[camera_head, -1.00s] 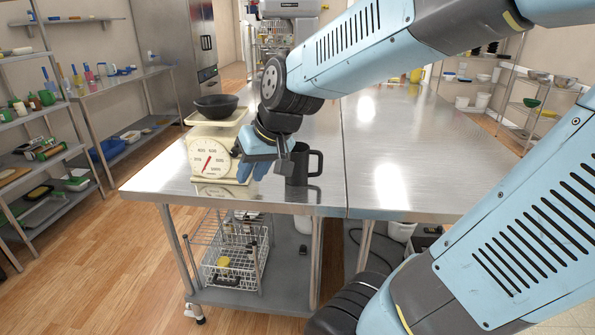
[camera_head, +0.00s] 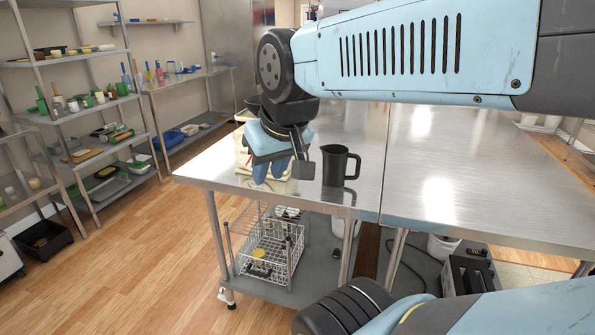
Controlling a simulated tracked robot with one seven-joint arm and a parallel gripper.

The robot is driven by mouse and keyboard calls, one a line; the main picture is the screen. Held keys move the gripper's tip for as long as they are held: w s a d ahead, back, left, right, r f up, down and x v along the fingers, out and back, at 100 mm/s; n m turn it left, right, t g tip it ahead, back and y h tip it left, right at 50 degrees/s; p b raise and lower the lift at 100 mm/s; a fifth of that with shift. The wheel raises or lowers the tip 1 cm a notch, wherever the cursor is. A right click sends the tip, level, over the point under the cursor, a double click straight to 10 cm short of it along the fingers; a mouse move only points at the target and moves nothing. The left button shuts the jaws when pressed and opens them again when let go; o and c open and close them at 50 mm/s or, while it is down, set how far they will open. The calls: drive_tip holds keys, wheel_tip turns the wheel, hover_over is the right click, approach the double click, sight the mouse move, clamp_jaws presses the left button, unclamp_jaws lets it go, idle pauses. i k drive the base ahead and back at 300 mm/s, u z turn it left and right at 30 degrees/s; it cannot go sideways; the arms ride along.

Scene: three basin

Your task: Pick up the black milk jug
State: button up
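The black milk jug (camera_head: 335,168) stands upright on the steel table (camera_head: 400,200), near its front edge, with its handle on the right. My gripper (camera_head: 283,172) is just left of the jug, over the table, with its fingers pointing down. A dark part at the gripper's right side is close to the jug's left side; I cannot tell whether they touch. The jug is not between the fingers. The gap between the fingers is not clear from this angle.
A cream weighing scale (camera_head: 243,160) with a dark bowl stands behind my gripper, mostly hidden by it. A wire basket (camera_head: 265,255) sits on the shelf below the table. Shelves (camera_head: 85,100) line the left wall. The tabletop right of the jug is clear.

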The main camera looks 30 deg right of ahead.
sight(336, 157)
drive_tip(key=u, duration=0.5)
drive_tip(key=k, duration=1.55)
drive_tip(key=z, duration=1.05)
drive_tip(key=i, duration=1)
drive_tip(key=u, duration=0.05)
